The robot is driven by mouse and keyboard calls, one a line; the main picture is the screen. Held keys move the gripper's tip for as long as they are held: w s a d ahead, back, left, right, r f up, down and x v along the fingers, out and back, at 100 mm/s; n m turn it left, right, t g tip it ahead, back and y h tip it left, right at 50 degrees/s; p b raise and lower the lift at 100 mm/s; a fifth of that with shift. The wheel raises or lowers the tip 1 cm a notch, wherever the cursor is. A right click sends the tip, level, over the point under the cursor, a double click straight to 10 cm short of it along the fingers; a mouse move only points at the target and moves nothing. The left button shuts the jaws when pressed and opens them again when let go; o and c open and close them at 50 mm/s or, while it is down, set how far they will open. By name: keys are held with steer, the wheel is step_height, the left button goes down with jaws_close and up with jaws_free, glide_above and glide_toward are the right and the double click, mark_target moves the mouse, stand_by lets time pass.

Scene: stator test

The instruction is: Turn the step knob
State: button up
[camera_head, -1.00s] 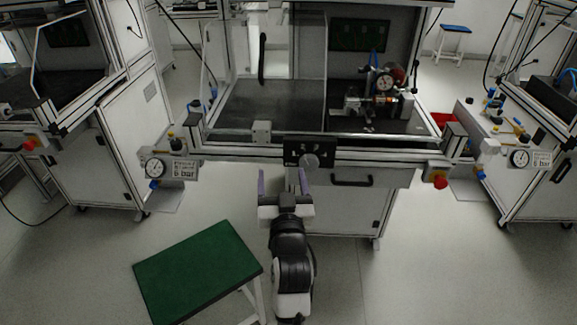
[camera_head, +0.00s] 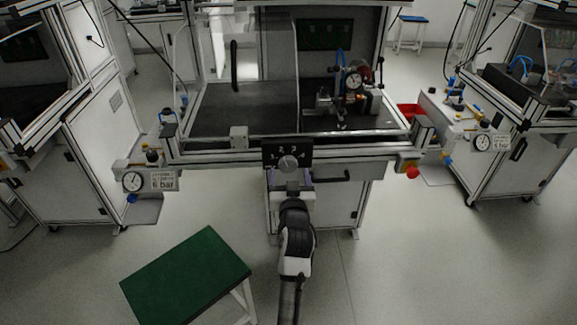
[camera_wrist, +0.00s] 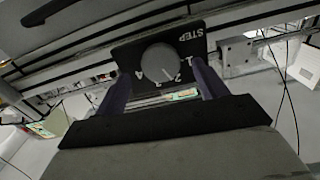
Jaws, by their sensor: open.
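The step knob (camera_head: 288,163) is a round grey dial on a black plate (camera_head: 272,146) with white numbers, fixed to the front rail of the middle workstation. In the wrist view the knob (camera_wrist: 161,63) faces me, with the word STEP and digits on the plate (camera_wrist: 190,38) around it. My gripper (camera_head: 291,178) is just below and in front of the knob. In the wrist view its two purple fingers (camera_wrist: 162,85) are spread apart, one on each side of the knob. Whether they touch the knob cannot be told.
A drawer handle (camera_head: 318,177) is right of my gripper. A red button (camera_head: 412,172) and a pressure gauge (camera_head: 132,182) sit at the station's front corners. A green-topped stool (camera_head: 187,277) stands at lower left. The floor at lower right is clear.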

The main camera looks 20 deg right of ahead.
mark_target(288, 167)
steer(key=shift+x, duration=1.55)
steer(key=c, duration=1)
